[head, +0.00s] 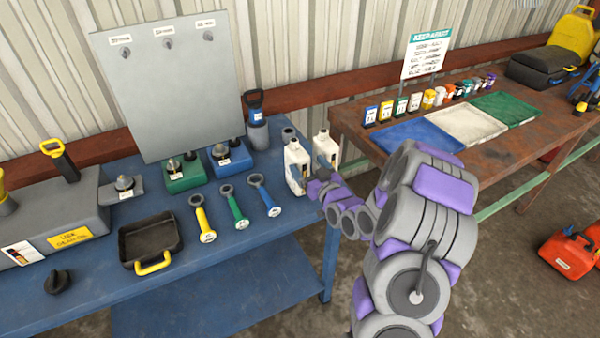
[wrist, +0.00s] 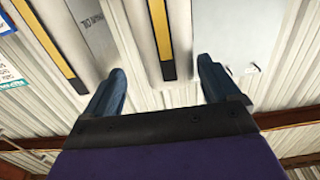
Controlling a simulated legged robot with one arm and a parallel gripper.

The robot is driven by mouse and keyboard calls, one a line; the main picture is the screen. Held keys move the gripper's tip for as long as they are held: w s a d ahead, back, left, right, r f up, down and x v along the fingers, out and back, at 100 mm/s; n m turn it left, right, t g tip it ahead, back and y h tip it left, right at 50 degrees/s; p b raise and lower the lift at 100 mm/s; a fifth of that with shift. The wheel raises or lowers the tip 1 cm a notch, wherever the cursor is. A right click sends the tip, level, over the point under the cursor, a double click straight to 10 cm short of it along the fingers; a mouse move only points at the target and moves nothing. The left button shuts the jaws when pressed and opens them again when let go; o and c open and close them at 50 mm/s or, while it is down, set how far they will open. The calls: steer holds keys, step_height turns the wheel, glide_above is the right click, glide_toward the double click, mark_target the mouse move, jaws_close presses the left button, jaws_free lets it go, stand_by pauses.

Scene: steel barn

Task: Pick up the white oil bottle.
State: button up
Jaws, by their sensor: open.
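Two white oil bottles stand upright at the right end of the blue bench: a left one (head: 294,172) and a right one (head: 321,143). Each has a yellow and black strip. My gripper (head: 325,176) is close in front of them and overlaps the right one in the head view. In the wrist view my open blue fingers (wrist: 160,88) are apart and empty. One bottle (wrist: 158,35) appears between and beyond them; the other bottle (wrist: 72,40) is to its left, partly behind the left finger. I cannot tell the exact gap.
Yellow, green and blue tools (head: 238,212), a black tray (head: 130,225) and a grey panel (head: 172,80) are on the blue bench (head: 265,245). A rusty brown table (head: 480,160) with colored mats and small containers stands right. A red can (head: 570,255) sits on the floor.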

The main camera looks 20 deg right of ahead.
mark_target(297, 156)
steer(key=shift+w+a, duration=0.35)
steer(key=shift+w, duration=0.1)
steer(key=w, duration=0.1)
steer(key=w+b, duration=0.1)
steer(key=w, duration=0.2)
steer(key=shift+w+a+r+b, duration=0.2)
steer(key=shift+w+a+b, duration=0.1)
steer(key=shift+w+a, duration=0.05)
steer(key=shift+w+d, duration=0.25)
steer(key=shift+d, duration=0.15)
steer(key=shift+a, duration=0.5)
steer(key=c, duration=0.4)
steer(key=shift+d, duration=0.35)
steer(key=c, duration=0.8)
steer(key=shift+a, duration=0.1)
jaws_close()
